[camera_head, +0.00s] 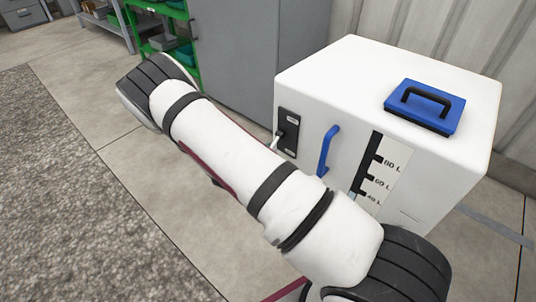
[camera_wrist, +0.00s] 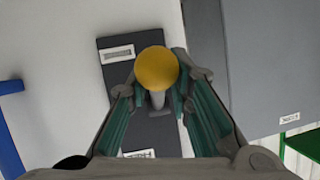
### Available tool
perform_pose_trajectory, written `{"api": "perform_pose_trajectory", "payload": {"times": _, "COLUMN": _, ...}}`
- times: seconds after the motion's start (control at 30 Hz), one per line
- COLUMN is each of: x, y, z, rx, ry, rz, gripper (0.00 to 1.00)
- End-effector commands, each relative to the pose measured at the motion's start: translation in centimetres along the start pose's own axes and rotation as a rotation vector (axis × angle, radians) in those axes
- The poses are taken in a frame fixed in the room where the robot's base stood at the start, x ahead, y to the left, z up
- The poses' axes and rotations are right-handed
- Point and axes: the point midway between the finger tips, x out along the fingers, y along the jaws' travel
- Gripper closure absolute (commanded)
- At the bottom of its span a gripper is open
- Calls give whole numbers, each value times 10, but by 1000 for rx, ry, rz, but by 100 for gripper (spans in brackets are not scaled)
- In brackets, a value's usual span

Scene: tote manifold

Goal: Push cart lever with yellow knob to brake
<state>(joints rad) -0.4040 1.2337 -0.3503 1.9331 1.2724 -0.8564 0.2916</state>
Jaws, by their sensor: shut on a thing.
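The yellow knob (camera_wrist: 156,68) of the lever sits between the two green-padded fingers of my gripper (camera_wrist: 159,90) in the wrist view. My gripper is shut on the lever's knob end, and a short grey stem (camera_wrist: 157,99) shows below the knob. The lever stands on a dark plate (camera_wrist: 117,74) with a small light label above and another below; I cannot read them. In the head view the dark plate (camera_head: 289,130) is on the front left of the white cart tank (camera_head: 310,88). The yellow knob does not show there, and my arm crosses in front of the tank.
A blue handle (camera_head: 326,150) and a litre scale (camera_head: 382,172) are on the tank's front, right of the plate. A blue lid (camera_head: 424,109) with a black grip lies on top. A grey cabinet (camera_head: 232,50) stands behind. Open floor (camera_head: 110,215) lies left.

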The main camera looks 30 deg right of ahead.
Motion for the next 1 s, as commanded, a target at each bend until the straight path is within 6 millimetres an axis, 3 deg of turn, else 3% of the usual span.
{"api": "perform_pose_trajectory", "payload": {"times": 0.03, "x": 1, "y": 2, "z": 8, "rx": -8, "ry": 7, "rz": -1, "gripper": 100}}
{"api": "perform_pose_trajectory", "payload": {"times": 0.7, "x": 4, "y": 3, "z": 9, "rx": -19, "ry": 63, "rz": -7, "gripper": 100}}
{"api": "perform_pose_trajectory", "payload": {"times": 0.73, "x": 4, "y": 3, "z": 9, "rx": -19, "ry": 62, "rz": -7, "gripper": 78}}
{"api": "perform_pose_trajectory", "payload": {"times": 0.8, "x": 4, "y": 3, "z": 9, "rx": -18, "ry": 62, "rz": -7, "gripper": 68}}
{"api": "perform_pose_trajectory", "payload": {"times": 1.0, "x": 5, "y": 2, "z": 7, "rx": -16, "ry": 68, "rz": -8, "gripper": 68}}
